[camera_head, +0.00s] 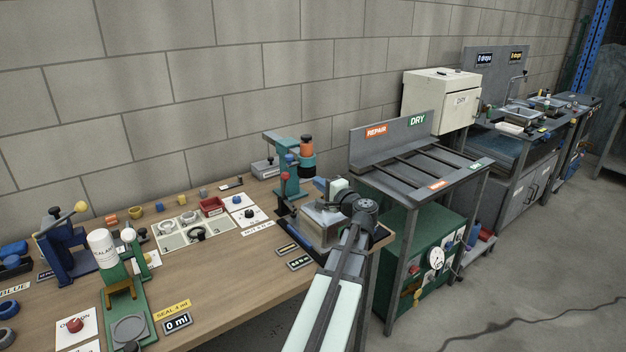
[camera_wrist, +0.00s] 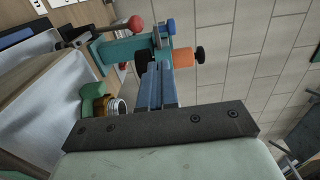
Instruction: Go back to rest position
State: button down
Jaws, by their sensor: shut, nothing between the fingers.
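My gripper (camera_wrist: 156,72) is shut and empty in the wrist view, its two blue-grey fingers together. Beyond the fingertips is the teal bench press with an orange cylinder (camera_wrist: 183,57) and a red ball knob. In the head view my arm reaches in from the bottom, and my gripper (camera_head: 322,184) is above the steel bin (camera_head: 322,226) at the bench's right end, close to the teal press (camera_head: 289,176). Any gap between fingers and press is hard to judge.
The wooden bench (camera_head: 235,280) holds a green sealing device (camera_head: 128,285), a blue press (camera_head: 65,252) and a parts tray (camera_head: 188,230). A repair rack (camera_head: 412,172) stands right, above a green cabinet (camera_head: 425,247). A block wall is behind. Open floor lies at the lower right.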

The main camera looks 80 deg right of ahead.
jog(key=shift+s+a, duration=0.25)
jog(key=shift+a, duration=0.05)
